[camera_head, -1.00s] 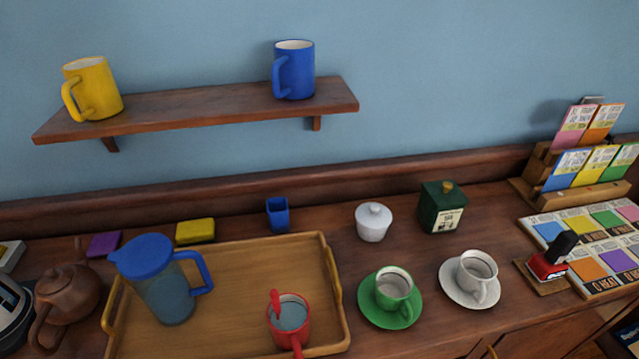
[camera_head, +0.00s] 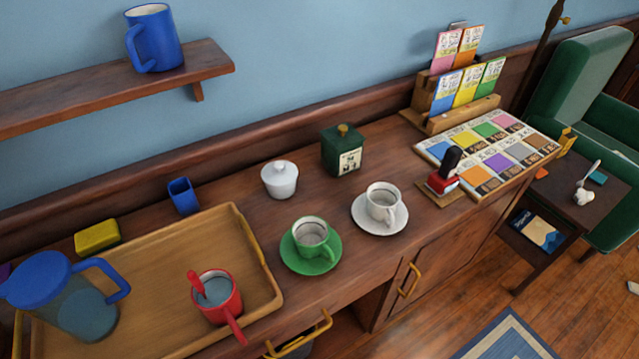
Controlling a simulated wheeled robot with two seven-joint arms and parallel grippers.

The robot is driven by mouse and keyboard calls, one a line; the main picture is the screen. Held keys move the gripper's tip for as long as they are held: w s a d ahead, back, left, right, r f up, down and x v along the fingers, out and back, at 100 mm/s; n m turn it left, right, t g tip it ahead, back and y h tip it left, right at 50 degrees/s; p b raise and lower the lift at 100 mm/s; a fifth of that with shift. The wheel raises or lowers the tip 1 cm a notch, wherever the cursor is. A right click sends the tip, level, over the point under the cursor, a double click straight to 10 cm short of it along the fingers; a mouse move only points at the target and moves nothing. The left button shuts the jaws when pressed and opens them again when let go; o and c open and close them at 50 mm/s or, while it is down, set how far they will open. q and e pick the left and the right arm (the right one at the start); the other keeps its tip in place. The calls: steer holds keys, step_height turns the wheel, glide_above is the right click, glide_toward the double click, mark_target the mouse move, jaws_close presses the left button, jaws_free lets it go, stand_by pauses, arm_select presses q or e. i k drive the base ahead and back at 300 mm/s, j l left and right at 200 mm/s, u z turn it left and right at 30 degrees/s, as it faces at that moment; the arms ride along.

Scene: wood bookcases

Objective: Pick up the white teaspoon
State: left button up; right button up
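A thin white spoon-like thing (camera_head: 591,171), which looks like the white teaspoon, is on the small dark side table at the far right. It is tilted, with one end raised beside a small white object (camera_head: 583,197); it is too small to tell whether it rests in or on that object. Neither of my grippers is in view.
The sideboard carries the tray (camera_head: 262,262), a blue-lidded jug (camera_head: 75,300), a green cup (camera_head: 311,236) and a white cup (camera_head: 383,203) on saucers. The side table (camera_head: 560,205) stands between the sideboard and a green armchair (camera_head: 590,90). Open floor (camera_head: 585,290) lies in front, with a blue rug (camera_head: 505,340).

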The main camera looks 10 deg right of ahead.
mark_target(579, 185)
steer(key=i+l+z, duration=0.1)
steer(key=l+z, duration=0.35)
steer(key=i+l+z, duration=0.15)
steer(key=l+z, duration=0.35)
steer(key=i+l+z, duration=0.2)
steer(key=z, duration=0.25)
steer(key=i+l+z, duration=0.25)
steer(key=z, duration=0.25)
